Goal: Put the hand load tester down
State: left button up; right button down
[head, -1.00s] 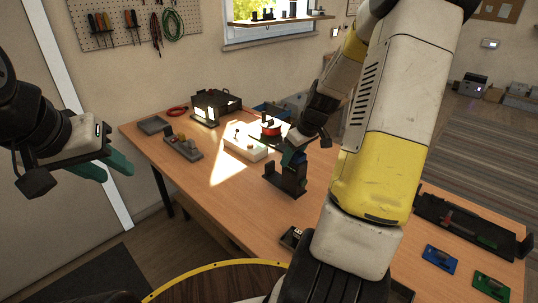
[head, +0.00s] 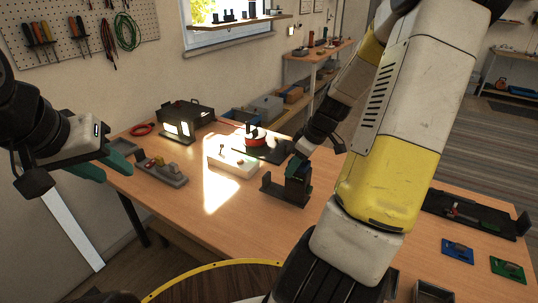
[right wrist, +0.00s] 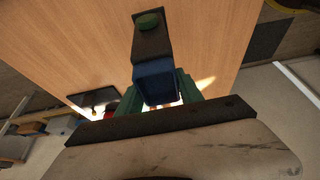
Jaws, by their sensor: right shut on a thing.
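The hand load tester, a dark upright device with a blue part (right wrist: 155,82), is held between the green fingers of my right gripper (right wrist: 160,92). In the head view the right gripper (head: 297,162) is at the top of this dark device (head: 297,188), over the middle of the workbench (head: 250,225). A dark end with a round green button (right wrist: 149,22) extends beyond the fingers in the right wrist view. I cannot tell whether its base touches the bench. My left gripper (head: 104,168) is empty, its green fingers apart, left of the bench.
A white block (head: 230,163), a grey fixture (head: 162,170) and a black stand with a red part (head: 256,143) are left of and behind the tester. A lit lamp box (head: 180,130) is farther back. Blue (head: 457,250) and green (head: 507,269) boards lie right. Bare wood is in front.

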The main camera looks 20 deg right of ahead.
jog(key=w+d+f, duration=0.1)
jog(key=w+f, duration=0.3)
jog(key=w, duration=0.7)
jog(key=shift+w+d+f, duration=0.2)
jog(key=shift+w+f, duration=0.05)
jog(key=shift+f, duration=0.05)
jog(key=shift+f, duration=0.2)
jog(key=c, duration=0.8)
grip_release()
jog(key=shift+o, duration=0.2)
